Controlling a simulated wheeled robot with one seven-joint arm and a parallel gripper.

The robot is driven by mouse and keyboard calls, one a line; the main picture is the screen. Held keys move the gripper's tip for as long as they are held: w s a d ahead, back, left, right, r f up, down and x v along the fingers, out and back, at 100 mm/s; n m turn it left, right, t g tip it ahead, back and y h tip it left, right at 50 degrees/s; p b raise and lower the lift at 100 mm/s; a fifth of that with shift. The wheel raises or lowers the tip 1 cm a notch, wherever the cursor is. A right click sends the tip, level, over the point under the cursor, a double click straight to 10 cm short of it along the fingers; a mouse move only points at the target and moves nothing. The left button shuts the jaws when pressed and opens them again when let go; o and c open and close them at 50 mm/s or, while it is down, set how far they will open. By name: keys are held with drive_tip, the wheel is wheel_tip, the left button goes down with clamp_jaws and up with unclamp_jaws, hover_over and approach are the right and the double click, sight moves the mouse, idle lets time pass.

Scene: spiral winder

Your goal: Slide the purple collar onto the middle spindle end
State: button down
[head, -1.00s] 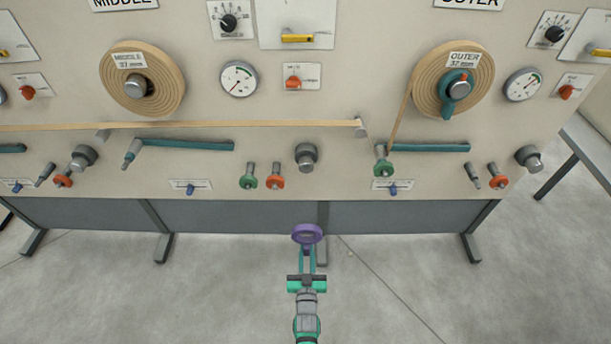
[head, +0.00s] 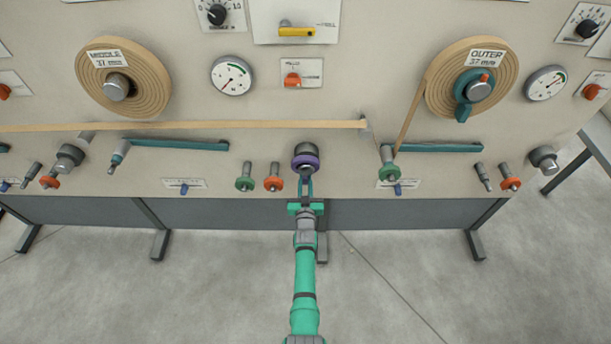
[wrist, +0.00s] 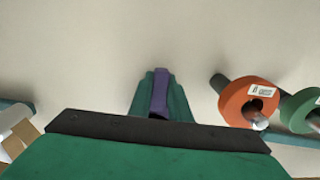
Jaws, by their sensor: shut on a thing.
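The purple collar (head: 306,162) is held by my gripper (head: 306,185), which is shut on its lower rim. In the head view it overlaps the lower part of a grey knob (head: 305,148); I cannot tell whether they touch. In the wrist view the collar (wrist: 160,92) shows edge-on between the green fingers (wrist: 160,108). The middle spindle end (head: 117,88) is a bare grey stub in the centre of the tan reel labelled MIDDLE (head: 140,68), up and left of my gripper. The spindle is not seen in the wrist view.
Green (head: 244,182) and orange (head: 273,182) collars sit on pegs left of my gripper. A tan strip (head: 230,125) runs across the panel below the middle reel. A teal bar (head: 180,144) lies under it.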

drive_tip(key=shift+w, duration=0.15)
drive_tip(key=shift+s+d, duration=0.15)
drive_tip(key=shift+s, duration=0.8)
drive_tip(key=shift+s+d, duration=0.15)
drive_tip(key=shift+s, duration=0.8)
drive_tip(key=shift+s+a, duration=0.15)
drive_tip(key=shift+s, duration=1)
drive_tip(key=s+r, duration=0.1)
drive_tip(key=s, duration=0.6)
drive_tip(key=shift+s, duration=0.4)
drive_tip(key=shift+r, duration=0.1)
